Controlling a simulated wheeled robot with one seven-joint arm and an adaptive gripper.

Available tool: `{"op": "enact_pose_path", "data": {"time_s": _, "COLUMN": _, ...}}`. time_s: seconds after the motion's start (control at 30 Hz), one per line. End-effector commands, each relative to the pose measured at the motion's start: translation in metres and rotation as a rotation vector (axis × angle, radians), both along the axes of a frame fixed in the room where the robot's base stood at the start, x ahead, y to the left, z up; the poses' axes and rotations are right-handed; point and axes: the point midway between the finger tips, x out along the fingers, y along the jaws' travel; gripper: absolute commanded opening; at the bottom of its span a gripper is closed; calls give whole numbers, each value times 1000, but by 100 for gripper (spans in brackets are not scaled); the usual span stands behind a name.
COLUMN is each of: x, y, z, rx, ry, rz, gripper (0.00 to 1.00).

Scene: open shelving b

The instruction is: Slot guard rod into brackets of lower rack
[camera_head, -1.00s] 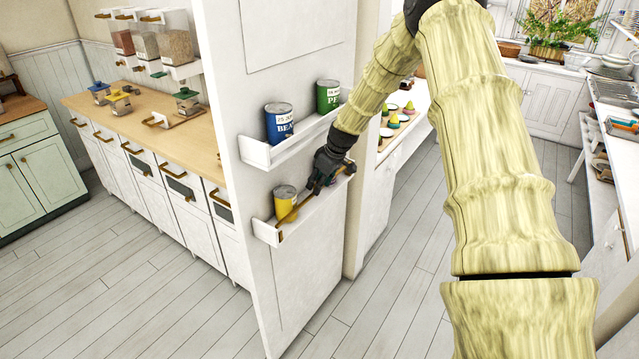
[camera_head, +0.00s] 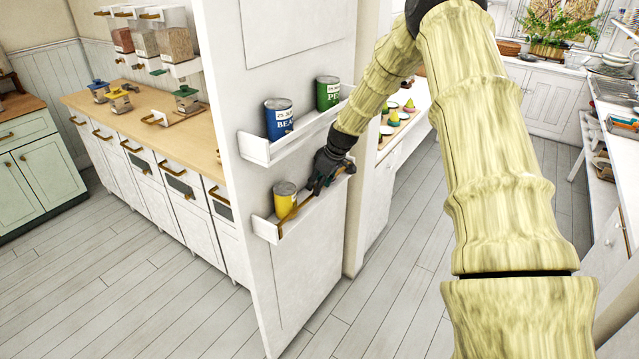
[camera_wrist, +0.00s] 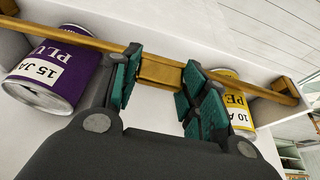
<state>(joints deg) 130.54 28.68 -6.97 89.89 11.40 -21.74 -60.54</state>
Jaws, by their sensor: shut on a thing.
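The gold guard rod (camera_head: 297,213) runs along the open front of the lower rack (camera_head: 265,229). In the wrist view, the rod (camera_wrist: 222,77) passes between my gripper's green-padded fingers (camera_wrist: 163,88), which are shut on its thicker middle block. Its right end lies at the gold bracket (camera_wrist: 285,86) on the rack's end; I cannot tell whether it is seated. The rod's left end reaches the picture's top left corner, by another gold piece (camera_wrist: 8,6). In the head view, my dark gripper (camera_head: 318,180) is at the rack's far half and hides part of the rod.
A yellow can (camera_head: 285,195) stands in the lower rack. A purple can (camera_wrist: 50,72) shows in the wrist view, close to my fingers. The upper rack (camera_head: 262,150) above holds a blue can (camera_head: 279,120) and a green can (camera_head: 328,94). Open floor lies in front.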

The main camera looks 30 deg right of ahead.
Motion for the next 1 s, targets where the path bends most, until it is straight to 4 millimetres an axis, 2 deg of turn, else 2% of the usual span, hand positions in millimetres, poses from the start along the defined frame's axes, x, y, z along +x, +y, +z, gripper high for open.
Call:
{"op": "enact_pose_path", "data": {"time_s": 0.8, "x": 1, "y": 0, "z": -16, "rx": 0, "ry": -1, "rz": 0, "gripper": 14}}
{"op": "enact_pose_path", "data": {"time_s": 0.83, "x": 1, "y": 0, "z": -15, "rx": 0, "ry": -1, "rz": 0, "gripper": 48}}
{"op": "enact_pose_path", "data": {"time_s": 0.93, "x": 0, "y": 0, "z": -15, "rx": 0, "ry": -1, "rz": 0, "gripper": 66}}
{"op": "enact_pose_path", "data": {"time_s": 1.0, "x": 0, "y": 0, "z": -15, "rx": 0, "ry": -1, "rz": 0, "gripper": 69}}
